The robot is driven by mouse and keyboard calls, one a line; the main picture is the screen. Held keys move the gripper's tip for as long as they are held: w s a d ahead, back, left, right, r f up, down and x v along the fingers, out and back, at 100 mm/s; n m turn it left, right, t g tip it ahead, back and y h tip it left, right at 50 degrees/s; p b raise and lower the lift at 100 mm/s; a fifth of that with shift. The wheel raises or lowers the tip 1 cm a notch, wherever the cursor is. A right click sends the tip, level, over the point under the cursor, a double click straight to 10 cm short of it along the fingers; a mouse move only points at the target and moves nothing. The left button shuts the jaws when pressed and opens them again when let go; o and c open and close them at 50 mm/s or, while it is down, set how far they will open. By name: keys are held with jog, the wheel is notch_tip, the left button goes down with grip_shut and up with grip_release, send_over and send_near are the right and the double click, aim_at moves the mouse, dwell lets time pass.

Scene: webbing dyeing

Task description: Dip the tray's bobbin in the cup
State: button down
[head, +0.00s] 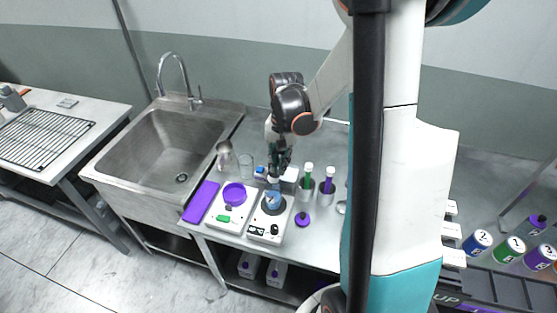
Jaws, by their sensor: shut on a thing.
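My gripper (274,182) points down over the hot-plate-like device, right above the cup (273,199). The cup is small, looks light blue, and stands on the device's dark round plate. My gripper is shut on the bobbin, which is too small and too covered by the fingers and cup to make out clearly. I cannot tell how deep it sits in the cup. A flat purple tray (201,202) lies left of the devices, with no bobbin visible on it.
A purple dish (234,193) sits on a white scale (231,212) left of the device (266,228). A glass (246,166) and metal jug (224,153) stand behind, near the sink (125,180).

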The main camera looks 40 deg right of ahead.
jog(key=f+b, duration=0.6)
jog(key=f, duration=0.1)
jog(key=f+b, duration=0.3)
jog(key=f, duration=0.1)
jog(key=shift+s+a+f+b, duration=0.2)
jog(key=shift+s+f+b, duration=0.1)
jog(key=shift+s, duration=0.1)
jog(key=shift+w+f, duration=0.35)
jog(key=shift+f, duration=0.05)
jog(key=shift+r, duration=0.1)
jog(key=shift+w+r, duration=0.1)
jog(key=shift+r, duration=0.1)
dwell(2.6)
jog(key=shift+d+r+p, duration=0.15)
jog(key=shift+r+p, duration=0.2)
jog(key=shift+r, duration=0.1)
notch_tip(320, 180, up, 8)
jog(key=p, duration=0.5)
send_over(279, 185)
jog(key=s, duration=0.3)
jog(key=shift+w+d, duration=0.15)
jog(key=shift+d, duration=0.15)
